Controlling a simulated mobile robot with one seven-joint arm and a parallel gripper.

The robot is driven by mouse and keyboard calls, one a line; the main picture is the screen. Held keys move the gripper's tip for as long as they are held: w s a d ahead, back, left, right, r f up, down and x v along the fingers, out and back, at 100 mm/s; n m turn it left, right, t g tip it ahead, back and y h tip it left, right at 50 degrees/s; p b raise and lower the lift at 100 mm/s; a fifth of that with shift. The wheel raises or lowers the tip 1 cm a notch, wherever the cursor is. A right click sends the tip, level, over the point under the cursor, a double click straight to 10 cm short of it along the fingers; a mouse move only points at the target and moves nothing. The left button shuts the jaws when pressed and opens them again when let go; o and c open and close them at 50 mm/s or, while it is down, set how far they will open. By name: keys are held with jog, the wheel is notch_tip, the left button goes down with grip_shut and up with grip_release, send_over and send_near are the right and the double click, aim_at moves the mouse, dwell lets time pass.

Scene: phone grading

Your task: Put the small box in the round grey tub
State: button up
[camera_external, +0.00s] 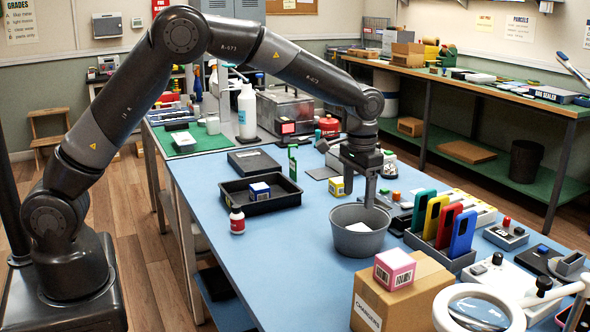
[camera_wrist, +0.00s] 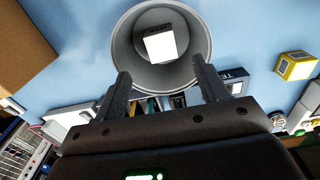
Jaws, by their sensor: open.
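The round grey tub (camera_external: 350,242) stands on the blue table, and it also shows in the wrist view (camera_wrist: 122,50). A small box (camera_wrist: 160,45) with a white face and a dark side lies inside the tub, seemingly tilted. My gripper (camera_external: 360,200) is above the back part of the tub, pointing down. In the wrist view its two fingers (camera_wrist: 164,84) are wide apart with nothing between them, and the box is apart from them.
A cardboard carton (camera_external: 395,300) with a pink box (camera_external: 394,270) on top stands in front of the tub. A rack of coloured phones (camera_external: 440,250) is to its right. A yellow box (camera_external: 337,187) is behind it. A black tray (camera_external: 262,203) holds a blue box (camera_external: 259,191).

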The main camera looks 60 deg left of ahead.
jog(key=s+a+r+t, duration=0.1)
jog(key=s+a+r, duration=0.2)
jog(key=s+r, duration=0.5)
jog(key=s+a+r+t, duration=0.2)
jog(key=s+a+r, duration=0.2)
jog(key=s+r, duration=0.45)
jog(key=s+a+t, duration=0.1)
jog(key=s+a, duration=0.1)
jog(key=s, duration=0.9)
jog(key=s+a+t, duration=0.1)
jog(key=s+a, duration=0.1)
jog(key=s, duration=1)
jog(key=shift+s+t, duration=0.3)
